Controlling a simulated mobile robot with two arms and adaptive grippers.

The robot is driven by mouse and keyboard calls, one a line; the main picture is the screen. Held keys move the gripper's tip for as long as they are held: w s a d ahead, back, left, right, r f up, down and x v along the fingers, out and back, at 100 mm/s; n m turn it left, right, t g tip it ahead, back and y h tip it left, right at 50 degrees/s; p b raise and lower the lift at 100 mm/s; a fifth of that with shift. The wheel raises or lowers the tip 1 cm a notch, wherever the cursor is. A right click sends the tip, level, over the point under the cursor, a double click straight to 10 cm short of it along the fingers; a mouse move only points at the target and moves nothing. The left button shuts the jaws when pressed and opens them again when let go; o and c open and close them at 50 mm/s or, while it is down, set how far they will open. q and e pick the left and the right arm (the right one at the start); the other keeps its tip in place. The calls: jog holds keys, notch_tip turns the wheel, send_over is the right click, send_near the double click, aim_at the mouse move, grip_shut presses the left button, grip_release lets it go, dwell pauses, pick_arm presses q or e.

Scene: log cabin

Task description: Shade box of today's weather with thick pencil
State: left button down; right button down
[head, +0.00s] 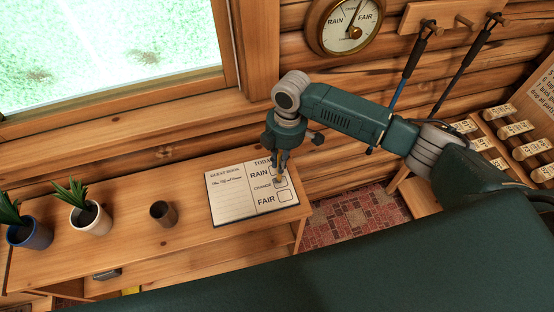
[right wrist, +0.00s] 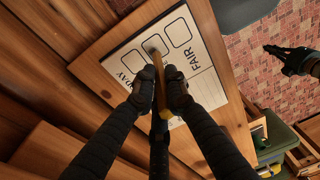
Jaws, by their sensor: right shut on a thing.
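The open guest book (head: 228,191) lies on the wooden table. Its right page has RAIN, CHANGE and FAIR boxes. My right gripper (head: 281,168) points down over this page and partly hides the upper boxes. In the right wrist view, my right gripper (right wrist: 163,84) is shut on the thick pencil (right wrist: 159,88). The pencil's far end is at the middle box (right wrist: 154,47), where a grey patch shows; I cannot tell contact. The FAIR box (head: 285,196) looks empty. The barometer dial (head: 340,35) has its needle pointing up and slightly right. My left gripper (right wrist: 278,52) seems to show at the right edge.
A brown cup (head: 163,213) and two potted plants, one in a white pot (head: 91,219) and one in a blue pot (head: 30,235), stand left of the book. The window is behind the table. Trekking poles (head: 411,72) hang on the wall. Table between cup and book is clear.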

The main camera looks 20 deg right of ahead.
jog(key=shift+s+d, duration=0.15)
jog(key=shift+d, duration=0.05)
dwell(0.3)
jog(key=shift+s+d+p, duration=0.25)
jog(key=shift+d+p, duration=0.4)
jog(key=shift+d, duration=0.05)
jog(key=shift+r, duration=0.1)
jog(key=shift+d+p, duration=0.25)
jog(key=shift+p, duration=0.1)
jog(key=shift+s, duration=0.1)
jog(key=shift+a, duration=0.15)
jog(key=shift+a+p, duration=0.3)
jog(key=shift+a, duration=0.5)
jog(key=shift+d, duration=0.15)
jog(key=shift+d, duration=0.8)
